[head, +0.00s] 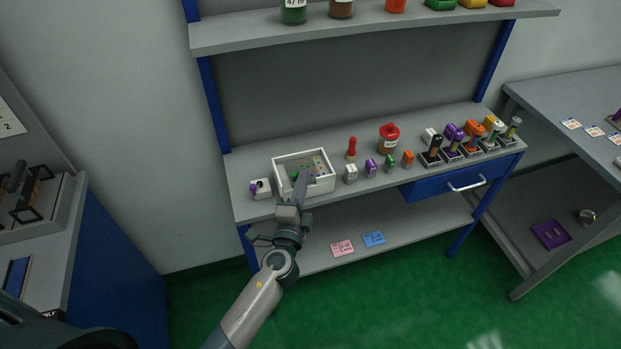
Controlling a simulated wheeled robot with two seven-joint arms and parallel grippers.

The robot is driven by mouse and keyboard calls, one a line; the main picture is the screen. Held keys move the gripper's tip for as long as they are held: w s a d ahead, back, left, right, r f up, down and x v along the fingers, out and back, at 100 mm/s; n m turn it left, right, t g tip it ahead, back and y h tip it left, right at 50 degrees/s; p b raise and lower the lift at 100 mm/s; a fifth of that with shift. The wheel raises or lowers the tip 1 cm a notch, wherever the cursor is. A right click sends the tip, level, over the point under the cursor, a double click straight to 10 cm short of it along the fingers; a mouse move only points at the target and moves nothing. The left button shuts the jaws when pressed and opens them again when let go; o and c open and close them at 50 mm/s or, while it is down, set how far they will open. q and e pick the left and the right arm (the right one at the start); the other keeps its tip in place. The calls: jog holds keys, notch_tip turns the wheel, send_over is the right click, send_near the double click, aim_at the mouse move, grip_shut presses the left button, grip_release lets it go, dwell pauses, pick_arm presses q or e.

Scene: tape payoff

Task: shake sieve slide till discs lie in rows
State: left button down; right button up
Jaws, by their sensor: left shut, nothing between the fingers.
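A white open box (276,172) stands on the left part of the workbench shelf. Several small coloured discs (317,162) lie in it; they are too small to tell whether they form rows. I cannot make out a separate sieve slide. My left gripper (302,174) is shut and empty, its tips over the front part of the box and hiding some of its inside. I cannot tell whether the tips touch it. My right gripper is not in view.
A red-handled tool (351,149), a red-lidded jar (389,138) and several small coloured blocks (371,167) stand to the right, then a row of stamps (453,142). Cards (342,248) lie on the lower shelf.

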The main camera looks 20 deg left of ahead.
aim_at(293, 176)
pick_arm(q)
jog(key=shift+s+a, duration=0.1)
jog(key=shift+a, duration=0.05)
jog(key=shift+s+a+f+b, duration=0.15)
jog(key=shift+s+a, duration=0.15)
jog(key=shift+a, duration=0.15)
jog(key=shift+s+a+b, duration=0.15)
jog(key=shift+s+a, duration=0.15)
jog(key=shift+a, duration=0.15)
jog(key=shift+s+a, duration=0.2)
jog(key=shift+a, duration=0.05)
jog(key=shift+w, duration=0.1)
